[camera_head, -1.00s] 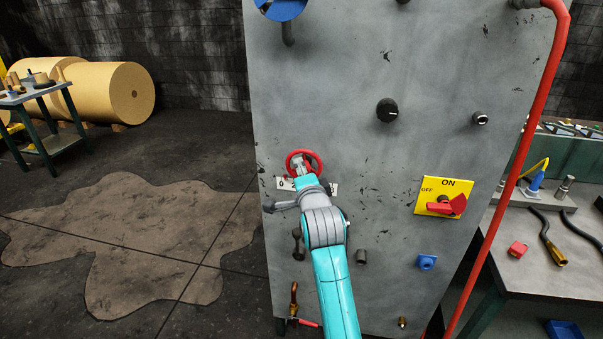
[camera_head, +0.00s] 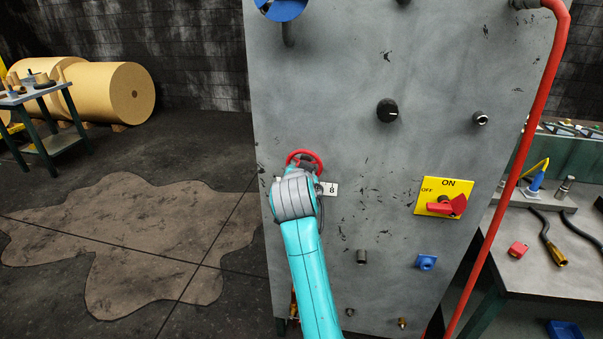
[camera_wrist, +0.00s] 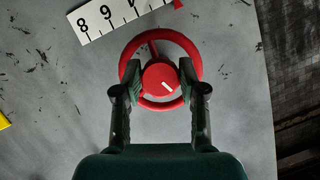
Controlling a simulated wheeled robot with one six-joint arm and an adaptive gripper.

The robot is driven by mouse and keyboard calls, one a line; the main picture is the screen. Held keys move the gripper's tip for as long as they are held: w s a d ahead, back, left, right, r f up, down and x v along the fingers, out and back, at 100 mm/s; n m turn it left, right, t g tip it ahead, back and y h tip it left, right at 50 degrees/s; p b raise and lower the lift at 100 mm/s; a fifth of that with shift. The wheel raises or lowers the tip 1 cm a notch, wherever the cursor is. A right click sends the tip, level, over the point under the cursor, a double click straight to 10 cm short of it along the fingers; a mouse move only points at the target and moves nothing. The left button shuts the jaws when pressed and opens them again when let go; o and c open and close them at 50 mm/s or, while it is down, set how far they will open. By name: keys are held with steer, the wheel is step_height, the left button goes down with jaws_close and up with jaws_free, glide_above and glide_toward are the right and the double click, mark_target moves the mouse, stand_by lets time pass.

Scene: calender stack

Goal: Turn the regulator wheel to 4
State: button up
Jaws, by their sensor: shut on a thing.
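The red regulator wheel (camera_head: 304,156) is mounted on the grey panel's left side. In the wrist view the wheel (camera_wrist: 191,48) is a round rim with a hub bearing a short white mark. My gripper (camera_wrist: 160,76) is shut on the wheel, one finger on each side of the hub, inside or over the rim. A white number scale (camera_wrist: 112,22) lies beside the wheel; its 8 and 9 are readable, the rest is cut off. A small red pointer (camera_wrist: 178,4) shows at the scale's edge. In the head view my arm hides most of the scale (camera_head: 332,189).
The grey panel (camera_head: 350,60) carries a black knob (camera_head: 387,110), a yellow ON/OFF plate with red switch (camera_head: 447,207), and a blue fitting (camera_head: 426,262). A red pipe (camera_head: 515,170) runs down its right side. A workbench (camera_head: 540,260) stands to the right.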

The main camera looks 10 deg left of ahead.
steer(key=shift+f+m+t+y, duration=0.1)
steer(key=shift+m+t+y, duration=0.8)
steer(key=shift+m, duration=3.05)
steer(key=shift+r+m+t+h, duration=0.1)
steer(key=shift+m+t, duration=1.6)
steer(key=shift+m, duration=2.2)
steer(key=shift+f+m+t+y, duration=0.1)
steer(key=shift+m+t+y, duration=0.8)
steer(key=shift+m, duration=3.05)
steer(key=shift+n+t+h, duration=0.3)
steer(key=shift+n, duration=0.2)
steer(key=o, duration=1.1)
steer(key=shift+o, duration=0.2)
